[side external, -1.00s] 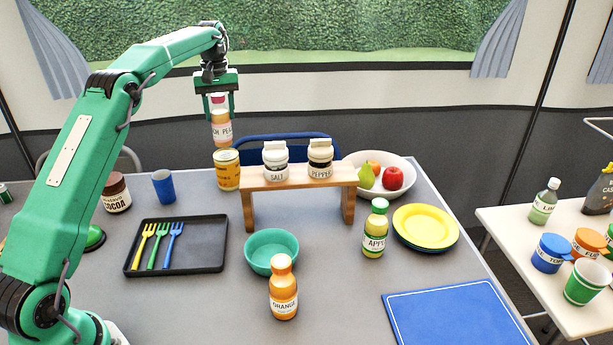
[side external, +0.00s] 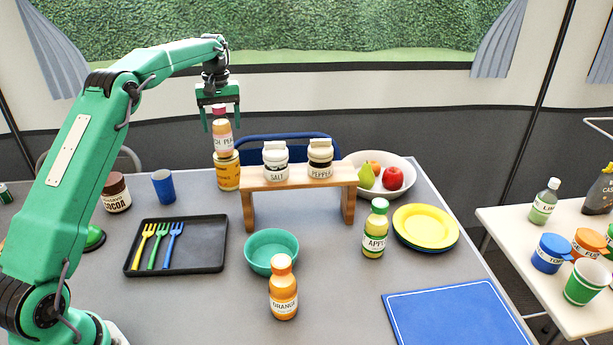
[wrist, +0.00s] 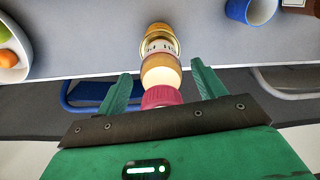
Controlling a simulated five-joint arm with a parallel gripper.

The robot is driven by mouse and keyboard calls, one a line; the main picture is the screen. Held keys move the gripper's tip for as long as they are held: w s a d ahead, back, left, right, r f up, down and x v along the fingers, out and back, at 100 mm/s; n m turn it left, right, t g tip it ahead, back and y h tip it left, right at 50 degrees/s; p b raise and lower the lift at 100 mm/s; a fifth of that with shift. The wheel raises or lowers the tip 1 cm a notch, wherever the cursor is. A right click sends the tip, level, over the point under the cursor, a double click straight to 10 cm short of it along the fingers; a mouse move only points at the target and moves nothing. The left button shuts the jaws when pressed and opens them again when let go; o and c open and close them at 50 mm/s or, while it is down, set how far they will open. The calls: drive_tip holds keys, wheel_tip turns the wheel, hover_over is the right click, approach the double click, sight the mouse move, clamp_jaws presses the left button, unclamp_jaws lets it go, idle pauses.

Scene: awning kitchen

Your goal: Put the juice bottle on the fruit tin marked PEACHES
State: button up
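The juice bottle (side external: 223,140), peach-coloured with a pink cap and a partly readable label, stands on the yellow-orange fruit tin (side external: 227,177) behind the left end of the wooden rack. Its base appears to meet the tin's top. The tin's lettering is too small to read. My gripper (side external: 220,128) is around the bottle's upper part. In the wrist view, the open fingers (wrist: 160,88) stand either side of the pink cap and shoulder of the bottle (wrist: 160,72), with gaps on both sides. The tin (wrist: 157,30) shows beyond the bottle, mostly hidden by it.
The wooden rack (side external: 253,184) bears salt and pepper jars, close right of the tin. A blue cup (side external: 163,187) and cocoa jar (side external: 117,194) stand to the left. A fruit bowl (side external: 402,165) is right of the rack. A blue chair (side external: 270,147) is behind the table.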

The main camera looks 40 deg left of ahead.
sight(219, 106)
drive_tip(key=shift+w+r, duration=0.1)
drive_tip(key=shift+r, duration=3.75)
drive_tip(key=shift+r, duration=0.1)
drive_tip(key=shift+d+r, duration=0.45)
drive_tip(key=shift+r, duration=0.1)
drive_tip(key=s+d+r+m+t, duration=0.2)
drive_tip(key=s+d+r+m, duration=0.15)
drive_tip(key=s+d, duration=0.4)
drive_tip(key=s+d+r+m+t, duration=0.1)
drive_tip(key=s+d+r+m, duration=0.1)
drive_tip(key=s+d+r, duration=0.45)
drive_tip(key=s+d+f+m+t, duration=0.1)
drive_tip(key=s+d+f, duration=0.3)
drive_tip(key=s, duration=0.6)
drive_tip(key=s+d+f+m+t, duration=0.2)
drive_tip(key=s+d+f+m, duration=0.2)
drive_tip(key=s+f, duration=0.4)
drive_tip(key=shift+s+d+f, duration=0.4)
drive_tip(key=shift+s+d, duration=0.25)
drive_tip(key=shift+s, duration=0.3)
